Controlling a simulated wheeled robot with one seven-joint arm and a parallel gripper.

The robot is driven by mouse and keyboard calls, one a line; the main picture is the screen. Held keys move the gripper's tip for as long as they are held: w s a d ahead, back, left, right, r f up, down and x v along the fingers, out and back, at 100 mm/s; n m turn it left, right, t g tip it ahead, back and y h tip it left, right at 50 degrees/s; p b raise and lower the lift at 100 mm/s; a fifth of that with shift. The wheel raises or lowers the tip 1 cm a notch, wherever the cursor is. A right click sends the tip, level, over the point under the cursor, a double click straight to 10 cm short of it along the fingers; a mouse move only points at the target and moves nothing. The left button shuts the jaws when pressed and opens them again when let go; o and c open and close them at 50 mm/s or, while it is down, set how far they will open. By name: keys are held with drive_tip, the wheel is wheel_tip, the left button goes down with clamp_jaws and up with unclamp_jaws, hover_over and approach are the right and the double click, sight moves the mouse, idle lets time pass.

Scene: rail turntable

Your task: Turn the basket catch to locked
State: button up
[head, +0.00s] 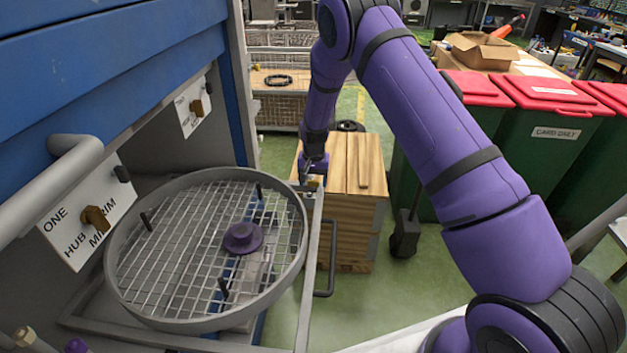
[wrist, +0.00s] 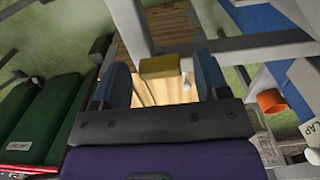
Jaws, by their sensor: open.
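The round wire basket (head: 190,255) with a grey rim sits in a metal pull-out frame (head: 308,285) in the head view. My gripper (head: 312,178) is at the far right corner of that frame, pointing down. In the wrist view my gripper (wrist: 162,70) is open. A small brass-coloured block (wrist: 160,67), which looks like the catch's handle, is between the fingers, with gaps visible on both sides. A small white pin (wrist: 187,83) is beside it. In the head view my gripper largely hides the catch, and I cannot read its position.
Brown knobs (head: 95,218) sit on labelled plates at the left. A purple hub (head: 243,238) and dark upright pegs stand in the basket. A wooden crate (head: 345,205) is just behind the frame corner. Green bins with red lids (head: 545,125) stand at the right. Green floor is open between.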

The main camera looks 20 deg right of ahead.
wheel_tip(320, 180, up, 11)
idle(0.5)
wheel_tip(320, 180, up, 16)
drive_tip(key=t, duration=0.1)
hover_over(314, 181)
drive_tip(key=s+d, duration=0.2)
drive_tip(key=s, duration=0.5)
drive_tip(key=s+d+r+n+t, duration=0.1)
drive_tip(key=s+d+r+n, duration=0.1)
drive_tip(key=s+r, duration=0.85)
drive_tip(key=s+d+r+n+t, duration=0.1)
drive_tip(key=s+r, duration=0.2)
drive_tip(key=s, duration=1)
drive_tip(key=s+d+r+n+t, duration=0.1)
drive_tip(key=s+r+t, duration=0.1)
drive_tip(key=s, duration=1.2)
drive_tip(key=shift+d+r+n, duration=0.3)
drive_tip(key=shift+d+r, duration=0.1)
drive_tip(key=shift+r, duration=0.15)
